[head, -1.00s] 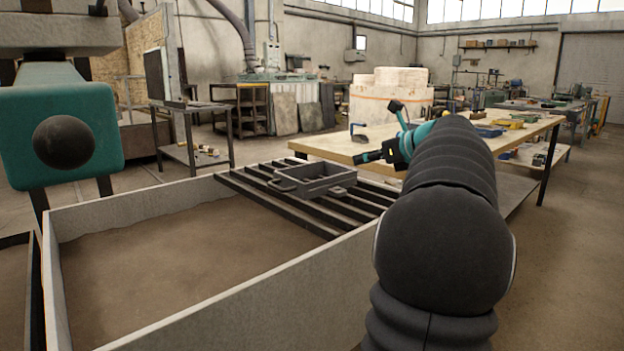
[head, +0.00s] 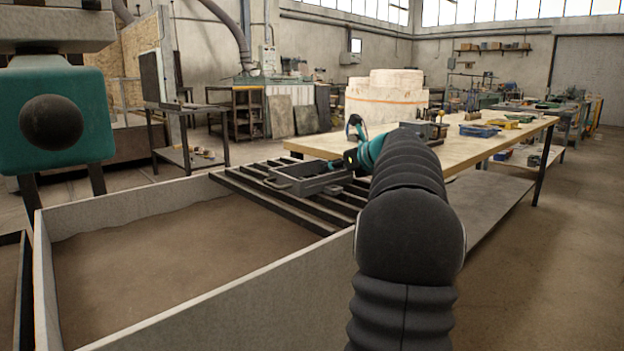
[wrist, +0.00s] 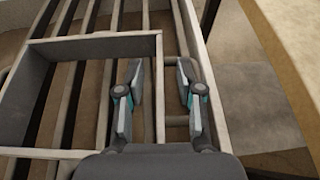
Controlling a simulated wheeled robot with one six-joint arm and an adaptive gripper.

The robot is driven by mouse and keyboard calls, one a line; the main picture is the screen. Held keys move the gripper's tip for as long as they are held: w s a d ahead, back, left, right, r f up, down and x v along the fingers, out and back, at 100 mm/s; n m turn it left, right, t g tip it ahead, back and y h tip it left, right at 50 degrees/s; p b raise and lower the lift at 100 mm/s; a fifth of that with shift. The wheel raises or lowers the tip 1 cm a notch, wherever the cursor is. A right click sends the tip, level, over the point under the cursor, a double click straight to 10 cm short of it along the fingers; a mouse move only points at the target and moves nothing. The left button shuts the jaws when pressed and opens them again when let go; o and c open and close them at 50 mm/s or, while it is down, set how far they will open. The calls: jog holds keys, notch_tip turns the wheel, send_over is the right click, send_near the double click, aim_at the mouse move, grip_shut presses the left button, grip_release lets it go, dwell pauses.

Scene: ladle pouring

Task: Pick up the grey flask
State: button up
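The grey flask (head: 305,187) is an open rectangular frame lying on dark slats over the sand bin. It also shows in the wrist view (wrist: 90,47), at left and centre, with slats visible through it. My gripper (wrist: 159,78) is open and empty, pointing down over the flask's right side. Its left finger is over the inside of the frame and its right finger is beyond the right wall, near the side handle. I cannot tell whether the fingers touch it. In the head view, my arm and gripper (head: 340,166) hide the flask's right end.
The slatted rack (head: 275,210) spans the far right of the sand bin (head: 170,230). A wooden workbench (head: 465,150) with tools and trays stands close behind and right of it. A teal machine part (head: 55,130) fills the upper left. Floor at the right is clear.

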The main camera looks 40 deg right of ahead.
grip_shut()
jog(key=shift+r, duration=0.25)
notch_tip(320, 180, up, 28)
jog(key=p, duration=1)
jog(key=shift+f+p, duration=0.2)
jog(key=shift+p, duration=0.2)
